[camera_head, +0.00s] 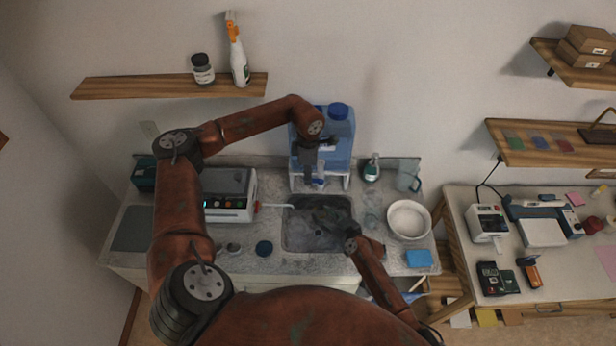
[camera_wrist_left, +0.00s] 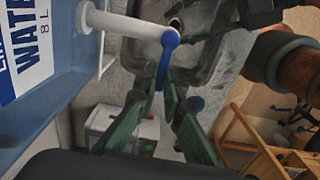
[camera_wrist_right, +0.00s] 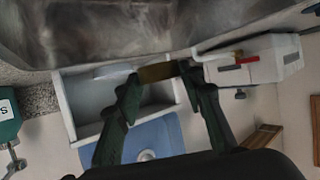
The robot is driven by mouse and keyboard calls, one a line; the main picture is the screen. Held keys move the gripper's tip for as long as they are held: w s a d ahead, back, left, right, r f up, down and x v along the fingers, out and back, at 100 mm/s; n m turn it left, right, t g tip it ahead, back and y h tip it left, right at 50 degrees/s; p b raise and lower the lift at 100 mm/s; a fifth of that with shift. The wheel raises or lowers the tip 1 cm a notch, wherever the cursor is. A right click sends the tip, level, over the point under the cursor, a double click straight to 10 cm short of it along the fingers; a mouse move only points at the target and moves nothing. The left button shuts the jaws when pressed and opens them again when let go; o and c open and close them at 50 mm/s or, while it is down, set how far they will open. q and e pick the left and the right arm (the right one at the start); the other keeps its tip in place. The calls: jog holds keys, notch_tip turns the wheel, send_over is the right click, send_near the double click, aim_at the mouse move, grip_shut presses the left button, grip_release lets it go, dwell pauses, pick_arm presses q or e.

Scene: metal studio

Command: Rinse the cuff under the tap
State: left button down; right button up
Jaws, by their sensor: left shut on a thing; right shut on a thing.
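The blue water container (camera_head: 340,135) stands on a white stand behind the sink (camera_head: 290,240). In the left wrist view, its white spout (camera_wrist_left: 125,25) carries a blue tap lever (camera_wrist_left: 165,60). My left gripper (camera_wrist_left: 162,92) is shut on this lever. My right gripper (camera_wrist_right: 162,75) is shut on the cuff (camera_wrist_right: 157,72), a small brownish-yellow piece held between its fingertips. In the left wrist view, the right gripper (camera_wrist_left: 205,30) holds the cuff near the spout, over the sink. In the head view, the cuff is too small to make out. I cannot tell whether water runs.
A white device (camera_head: 230,195) stands left of the sink. A white bowl (camera_head: 408,219), a blue sponge (camera_head: 419,258), a soap bottle (camera_head: 372,168) and a clear jug (camera_head: 408,176) are on the right. A dark round lid (camera_head: 264,248) lies at the front.

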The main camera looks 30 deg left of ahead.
pick_arm(q)
jog(key=c, duration=2)
grip_release()
jog(key=shift+r, duration=0.1)
notch_tip(320, 180, up, 12)
jog(key=shift+f, duration=0.1)
